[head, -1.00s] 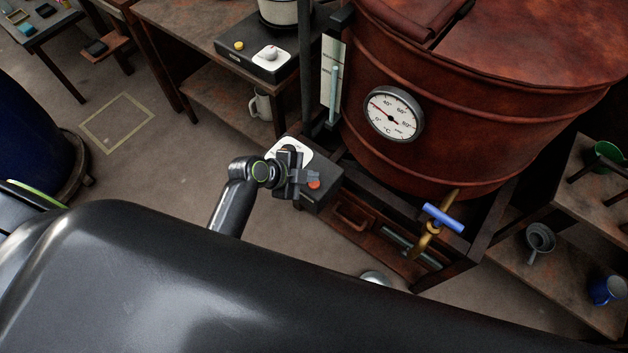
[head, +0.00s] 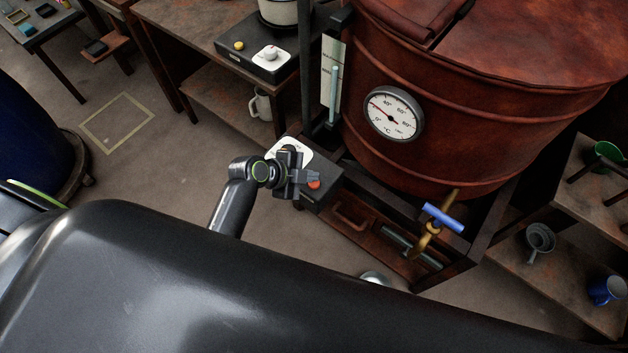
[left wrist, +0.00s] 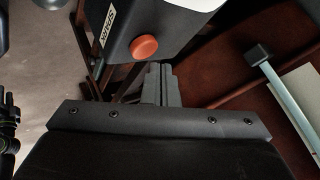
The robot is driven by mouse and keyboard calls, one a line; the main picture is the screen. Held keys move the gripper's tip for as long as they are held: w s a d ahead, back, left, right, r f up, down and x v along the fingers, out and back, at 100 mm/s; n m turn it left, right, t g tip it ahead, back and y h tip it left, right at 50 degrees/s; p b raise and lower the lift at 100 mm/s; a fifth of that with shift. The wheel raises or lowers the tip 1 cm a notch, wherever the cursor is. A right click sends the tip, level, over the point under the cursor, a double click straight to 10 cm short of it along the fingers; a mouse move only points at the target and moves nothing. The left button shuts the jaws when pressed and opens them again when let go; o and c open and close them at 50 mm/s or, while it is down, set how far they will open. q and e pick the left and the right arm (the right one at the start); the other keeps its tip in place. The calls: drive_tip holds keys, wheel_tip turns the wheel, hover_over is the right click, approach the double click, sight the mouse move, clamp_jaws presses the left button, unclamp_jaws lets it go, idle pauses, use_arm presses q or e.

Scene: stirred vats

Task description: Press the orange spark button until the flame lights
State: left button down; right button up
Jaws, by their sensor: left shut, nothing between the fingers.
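The orange spark button (head: 313,184) sits on the front of a dark control box (head: 322,196) below the copper-coloured vat. In the left wrist view the button (left wrist: 144,47) stands out from the box face, beside the lettering "SPARK". My left gripper (head: 308,179) is shut and empty. In the head view its fingertips overlap the area just beside the button. In the left wrist view its fingertips (left wrist: 160,70) show just below and right of the button; contact cannot be made out. No flame shows.
The vat (head: 450,110) carries a dial thermometer (head: 393,114) and a blue-handled tap (head: 443,218). A second burner box with a yellow button (head: 239,45) stands on the table behind. Shelves with a blue mug (head: 607,291) are at right.

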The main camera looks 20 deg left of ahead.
sight(310, 184)
use_arm(q)
drive_tip(key=shift+f, duration=0.1)
drive_tip(key=shift+f+b, duration=0.3)
drive_tip(key=shift+f, duration=0.05)
drive_tip(key=shift+f+b, duration=0.35)
drive_tip(key=shift+f, duration=0.1)
idle(0.5)
idle(0.4)
drive_tip(key=shift+r+p, duration=0.85)
wheel_tip(310, 184, up, 5)
drive_tip(key=p, duration=0.4)
drive_tip(key=shift+r+p, duration=0.1)
drive_tip(key=shift+p, duration=0.25)
